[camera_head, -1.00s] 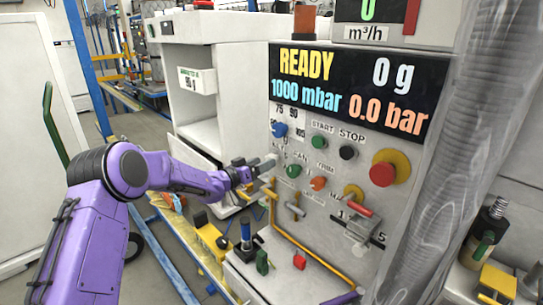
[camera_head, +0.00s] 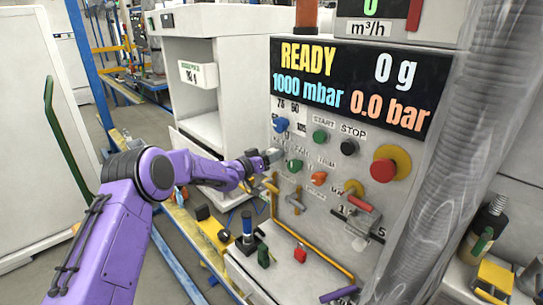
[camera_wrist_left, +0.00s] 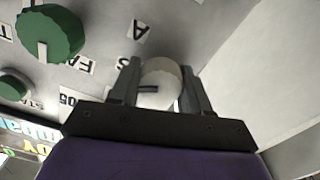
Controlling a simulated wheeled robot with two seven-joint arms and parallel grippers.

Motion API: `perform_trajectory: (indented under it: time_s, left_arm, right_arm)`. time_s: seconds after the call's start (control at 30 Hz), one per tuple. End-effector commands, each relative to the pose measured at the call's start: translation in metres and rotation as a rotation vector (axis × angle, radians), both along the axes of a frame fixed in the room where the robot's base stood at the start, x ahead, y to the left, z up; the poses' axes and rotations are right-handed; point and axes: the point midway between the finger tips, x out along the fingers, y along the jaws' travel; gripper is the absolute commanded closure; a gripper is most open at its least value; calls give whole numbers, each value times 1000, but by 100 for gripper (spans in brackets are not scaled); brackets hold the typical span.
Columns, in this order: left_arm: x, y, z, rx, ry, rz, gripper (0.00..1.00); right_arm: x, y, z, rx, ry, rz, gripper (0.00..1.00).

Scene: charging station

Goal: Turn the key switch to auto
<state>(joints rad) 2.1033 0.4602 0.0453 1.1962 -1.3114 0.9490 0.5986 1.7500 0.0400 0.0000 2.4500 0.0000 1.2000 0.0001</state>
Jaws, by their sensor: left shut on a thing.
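The key switch is a pale round knob (camera_wrist_left: 160,82) with a dark slot or bar, seen in the left wrist view between the fingers of my left gripper (camera_wrist_left: 158,90). The gripper is shut on it, one finger on each side. In the head view my left gripper (camera_head: 275,156) reaches the left part of the grey control panel (camera_head: 330,215), and the knob is mostly hidden there. A label with the letter A (camera_wrist_left: 138,32) is beside the knob in the wrist view. My right gripper is not in view.
A green selector (camera_head: 295,165) is right of the gripper and a blue selector (camera_head: 281,124) is above it. Yellow pipes and valve handles (camera_head: 275,205) are below. A large ribbed clear hose (camera_head: 452,150) stands right of the panel. An open white cabinet (camera_head: 205,95) is behind left.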

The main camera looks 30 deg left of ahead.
Motion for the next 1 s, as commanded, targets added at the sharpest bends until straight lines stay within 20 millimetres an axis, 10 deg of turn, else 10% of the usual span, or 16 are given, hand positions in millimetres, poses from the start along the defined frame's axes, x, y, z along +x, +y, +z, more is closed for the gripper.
perform_trajectory:
  time_s: [1.0]
  left_arm:
    - [0, -2, -2, 741, -264, 1, 84]
  right_arm:
    - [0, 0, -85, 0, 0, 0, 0]
